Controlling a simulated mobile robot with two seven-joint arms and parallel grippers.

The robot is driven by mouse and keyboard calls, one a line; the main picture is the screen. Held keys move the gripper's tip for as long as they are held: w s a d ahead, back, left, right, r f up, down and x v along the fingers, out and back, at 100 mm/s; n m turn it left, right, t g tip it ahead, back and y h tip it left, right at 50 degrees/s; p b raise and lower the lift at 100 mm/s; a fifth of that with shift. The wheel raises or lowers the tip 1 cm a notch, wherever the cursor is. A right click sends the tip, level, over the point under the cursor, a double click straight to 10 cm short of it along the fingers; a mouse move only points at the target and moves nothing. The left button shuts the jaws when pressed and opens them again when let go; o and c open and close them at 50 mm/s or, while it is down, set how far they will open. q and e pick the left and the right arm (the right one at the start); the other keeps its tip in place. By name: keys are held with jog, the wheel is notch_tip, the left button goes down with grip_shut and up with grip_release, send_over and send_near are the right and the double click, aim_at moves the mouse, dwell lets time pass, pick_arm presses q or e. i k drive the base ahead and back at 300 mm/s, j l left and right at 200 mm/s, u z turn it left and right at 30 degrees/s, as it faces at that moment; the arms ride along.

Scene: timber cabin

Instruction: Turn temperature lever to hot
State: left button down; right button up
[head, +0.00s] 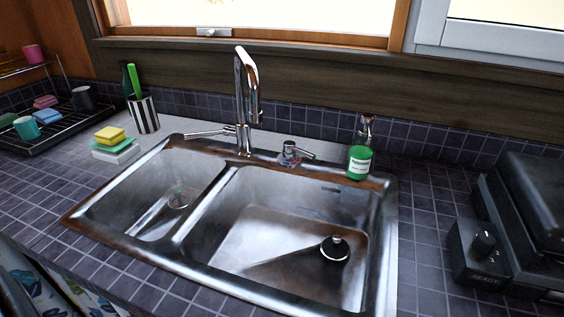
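A chrome faucet (240,100) stands upright behind the double-bowl metal sink (215,205). A long thin chrome handle (205,133) sticks out to the left from the faucet's base. To the right of the faucet, on the sink's back rim, is a small chrome fitting (289,153) with coloured marks on its front. A short lever with a green tip points right from this fitting. The marks are too small to read, and I cannot tell for sure which of the two is the temperature lever. Neither of my grippers is in view.
A green soap bottle (360,162) stands on the right of the back rim. A black stopper (334,248) lies in the right bowl. Sponges (113,147), a striped cup (145,115) and a dish rack (60,125) are at left. A dark appliance (520,225) stands at right.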

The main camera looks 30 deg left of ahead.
aim_at(289, 146)
jog(key=k+j, duration=0.2)
jog(key=j, duration=0.15)
jog(key=k+j, duration=0.15)
jog(key=j, duration=0.25)
jog(key=k+j, duration=0.2)
jog(key=j, duration=0.15)
